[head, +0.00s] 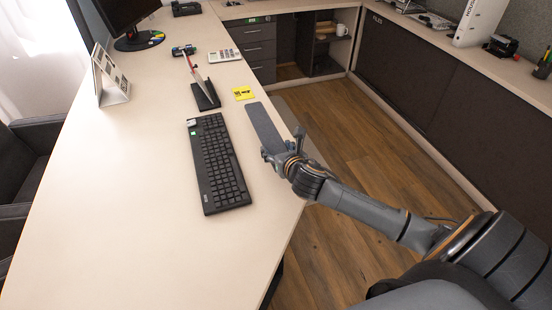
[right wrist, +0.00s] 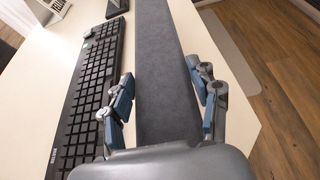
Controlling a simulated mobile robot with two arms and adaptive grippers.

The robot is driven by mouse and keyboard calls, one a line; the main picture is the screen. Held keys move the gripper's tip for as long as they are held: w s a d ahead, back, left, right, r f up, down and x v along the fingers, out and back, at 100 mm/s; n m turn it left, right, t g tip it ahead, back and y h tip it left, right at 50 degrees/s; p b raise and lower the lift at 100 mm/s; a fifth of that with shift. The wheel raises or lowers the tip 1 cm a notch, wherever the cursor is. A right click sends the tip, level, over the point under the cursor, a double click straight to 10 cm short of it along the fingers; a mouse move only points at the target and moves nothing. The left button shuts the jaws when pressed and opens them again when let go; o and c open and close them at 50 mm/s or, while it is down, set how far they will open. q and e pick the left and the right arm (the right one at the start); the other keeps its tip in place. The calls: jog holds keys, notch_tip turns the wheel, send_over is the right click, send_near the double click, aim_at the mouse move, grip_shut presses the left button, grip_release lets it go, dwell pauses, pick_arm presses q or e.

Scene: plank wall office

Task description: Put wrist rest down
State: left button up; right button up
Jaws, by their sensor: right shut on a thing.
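The wrist rest (head: 263,125) is a long, dark grey, flat bar. It lies lengthwise beside the right side of the black keyboard (head: 218,165), near the desk's right edge. My right gripper (head: 282,146) is shut on the wrist rest near its near end, with one finger on each side. In the right wrist view the wrist rest (right wrist: 165,65) runs away from the palm between the blue-padded fingers (right wrist: 163,98). I cannot tell whether its underside touches the desk or is slightly above it. My left gripper is not in view.
The pale desk (head: 120,200) is clear left of the keyboard. A yellow note (head: 243,93), a dark stand (head: 205,95), a calculator (head: 224,55) and a monitor (head: 130,20) are farther back. Right of the desk edge is open wooden floor (head: 340,120).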

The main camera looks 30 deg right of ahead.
jog(key=w+f, duration=0.1)
jog(key=f, duration=0.1)
jog(key=w+d+f, duration=0.1)
jog(key=shift+w+d+f+b, duration=0.2)
jog(key=shift+w+f+b, duration=0.1)
jog(key=shift+w+f, duration=0.1)
jog(key=shift+w+d+f, duration=0.1)
jog(key=shift+f, duration=1.6)
jog(key=o, duration=1.3)
jog(key=shift+f, duration=0.1)
jog(key=v, duration=1.2)
jog(key=shift+p, duration=0.3)
